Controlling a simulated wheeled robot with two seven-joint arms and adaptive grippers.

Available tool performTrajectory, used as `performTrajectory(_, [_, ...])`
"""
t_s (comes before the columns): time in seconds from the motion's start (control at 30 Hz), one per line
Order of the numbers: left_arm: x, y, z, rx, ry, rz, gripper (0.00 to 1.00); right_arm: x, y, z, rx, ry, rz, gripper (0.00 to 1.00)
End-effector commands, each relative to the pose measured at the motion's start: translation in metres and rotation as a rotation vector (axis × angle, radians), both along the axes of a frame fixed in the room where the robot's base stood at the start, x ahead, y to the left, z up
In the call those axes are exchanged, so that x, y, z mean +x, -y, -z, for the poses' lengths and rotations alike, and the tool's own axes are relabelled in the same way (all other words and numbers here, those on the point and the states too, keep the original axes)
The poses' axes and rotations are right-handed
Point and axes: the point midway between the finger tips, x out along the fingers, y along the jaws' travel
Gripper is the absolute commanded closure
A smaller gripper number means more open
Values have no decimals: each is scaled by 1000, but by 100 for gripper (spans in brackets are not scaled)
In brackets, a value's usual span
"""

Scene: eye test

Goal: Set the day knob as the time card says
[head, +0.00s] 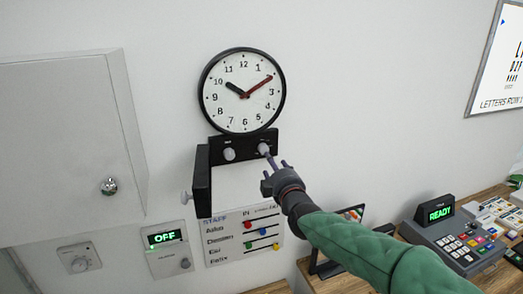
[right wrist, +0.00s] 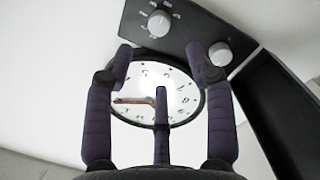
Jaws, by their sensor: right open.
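A round black-rimmed wall clock (head: 242,91) has a black hand near 10 and a red hand near 2. Below it, a black panel (head: 246,145) carries a left pale knob (head: 229,154) and a right pale knob (head: 263,148). Their labels are too small to read, so I cannot tell which is the day knob. My right gripper (head: 277,163) is open just below the right knob. In the right wrist view its spread fingers (right wrist: 160,52) are empty; both knobs (right wrist: 159,23) (right wrist: 220,53) show beyond them. I cannot identify a time card. My left gripper is not in view.
A black side plate (head: 203,180) with a pale knob (head: 186,196) juts out at left. A staff board (head: 226,262), an OFF display (head: 165,238) and a grey cabinet (head: 70,150) are on the wall. A READY register (head: 452,236) stands on the wooden counter at right.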

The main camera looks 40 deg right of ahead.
Motion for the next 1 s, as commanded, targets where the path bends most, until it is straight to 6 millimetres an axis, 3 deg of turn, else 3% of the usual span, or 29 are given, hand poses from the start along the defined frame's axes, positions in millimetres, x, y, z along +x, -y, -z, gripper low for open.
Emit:
performTrajectory(0.5, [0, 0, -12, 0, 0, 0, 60, 71, 29, 0, 4, -1, -2, 45])
performTrajectory(0.7, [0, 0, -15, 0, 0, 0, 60, 84, 35, 0, 2, 0, -2, 45])
performTrajectory(1.0, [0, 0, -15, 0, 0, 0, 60, 87, 36, 1, 3, 0, -2, 45])
